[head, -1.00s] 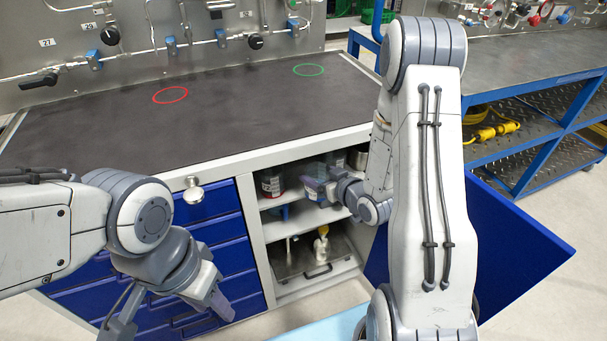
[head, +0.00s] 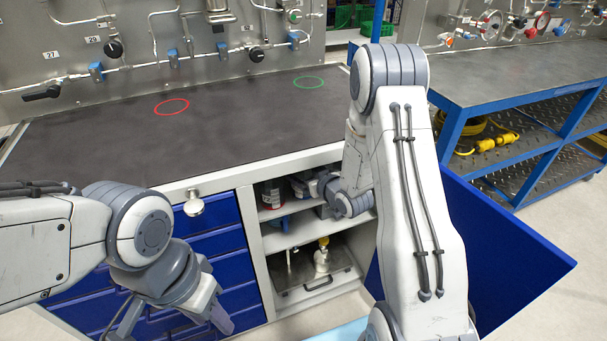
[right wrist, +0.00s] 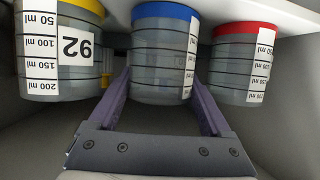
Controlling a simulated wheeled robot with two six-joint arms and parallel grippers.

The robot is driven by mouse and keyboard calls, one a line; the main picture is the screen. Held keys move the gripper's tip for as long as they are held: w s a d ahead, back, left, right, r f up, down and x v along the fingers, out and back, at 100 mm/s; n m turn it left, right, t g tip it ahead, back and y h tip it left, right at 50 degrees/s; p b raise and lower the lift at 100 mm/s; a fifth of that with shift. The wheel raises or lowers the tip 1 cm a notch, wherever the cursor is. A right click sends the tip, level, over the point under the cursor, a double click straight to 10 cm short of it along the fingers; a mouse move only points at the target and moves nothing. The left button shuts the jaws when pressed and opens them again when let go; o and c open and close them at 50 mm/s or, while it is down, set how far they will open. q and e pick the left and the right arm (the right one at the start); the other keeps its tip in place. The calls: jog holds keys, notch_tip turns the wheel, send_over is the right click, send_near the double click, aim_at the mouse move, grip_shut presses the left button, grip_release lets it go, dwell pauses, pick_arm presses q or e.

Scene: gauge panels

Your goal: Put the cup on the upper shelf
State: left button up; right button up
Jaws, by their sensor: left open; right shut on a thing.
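In the right wrist view, which looks upside down, a grey graduated cup with a blue end band (right wrist: 165,55) is between the fingers of my right gripper (right wrist: 165,95). It stands or hangs against the white shelf surface (right wrist: 290,14); contact is unclear. My left gripper (head: 168,331) is open and empty in front of the blue drawers.
A yellow-banded cup (right wrist: 60,60) and a red-banded cup (right wrist: 240,65) flank the held cup closely. The blue cabinet door (head: 500,245) hangs open at right.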

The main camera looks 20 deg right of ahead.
jog(key=o, duration=1.4)
jog(key=shift+f, duration=0.1)
jog(key=shift+r+p, duration=0.25)
jog(key=shift+p, duration=0.05)
jog(key=p+v, duration=0.9)
jog(key=v, duration=0.3)
jog(key=shift+p, duration=0.35)
